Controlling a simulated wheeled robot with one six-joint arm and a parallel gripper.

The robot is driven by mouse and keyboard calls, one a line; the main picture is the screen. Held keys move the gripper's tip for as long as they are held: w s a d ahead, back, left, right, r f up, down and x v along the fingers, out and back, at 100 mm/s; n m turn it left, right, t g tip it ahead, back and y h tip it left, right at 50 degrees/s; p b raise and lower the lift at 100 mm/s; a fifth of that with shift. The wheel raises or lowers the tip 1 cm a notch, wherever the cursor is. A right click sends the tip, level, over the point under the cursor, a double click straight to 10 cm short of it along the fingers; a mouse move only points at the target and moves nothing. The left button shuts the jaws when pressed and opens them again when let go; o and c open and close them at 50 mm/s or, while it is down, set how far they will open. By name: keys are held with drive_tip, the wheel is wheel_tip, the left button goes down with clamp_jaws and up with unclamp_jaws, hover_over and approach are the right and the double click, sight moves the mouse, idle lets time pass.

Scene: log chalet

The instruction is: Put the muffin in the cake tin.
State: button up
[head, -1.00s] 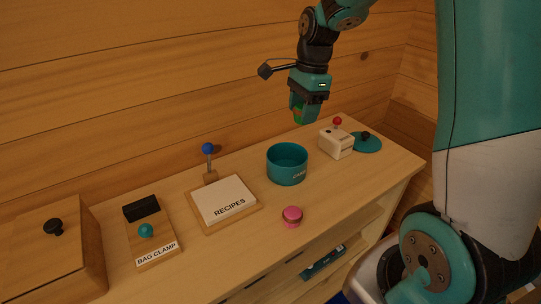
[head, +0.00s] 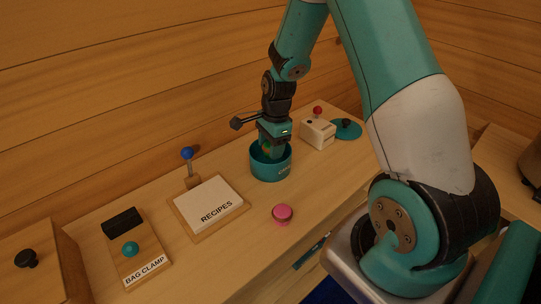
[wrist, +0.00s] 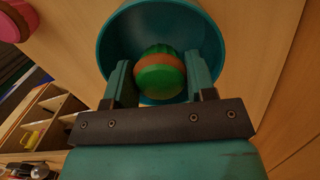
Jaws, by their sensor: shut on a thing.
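The muffin (wrist: 160,72), green with an orange-brown band, is held between the two fingers of my gripper (wrist: 162,82) in the wrist view. The teal cake tin (head: 271,171) stands upright and open on the wooden counter. In the head view my gripper (head: 270,151) points down with its fingertips at or inside the tin's mouth. In the wrist view the tin's wall (wrist: 112,40) surrounds the muffin on the far side. The tin's floor is mostly hidden, and I cannot tell whether the muffin touches it.
A pink round item (head: 283,214) sits on the counter in front of the tin. A white box with a red-knobbed lever (head: 317,134) and a teal lid (head: 346,129) stand to the right. The recipes board (head: 208,205), blue-knobbed lever (head: 188,167) and bag clamp board (head: 139,257) are left.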

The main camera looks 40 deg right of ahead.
drive_tip(key=shift+f, duration=2.2)
drive_tip(key=shift+f, duration=0.2)
drive_tip(key=o, duration=0.7)
drive_tip(key=shift+c, duration=0.2)
drive_tip(key=shift+r, duration=0.1)
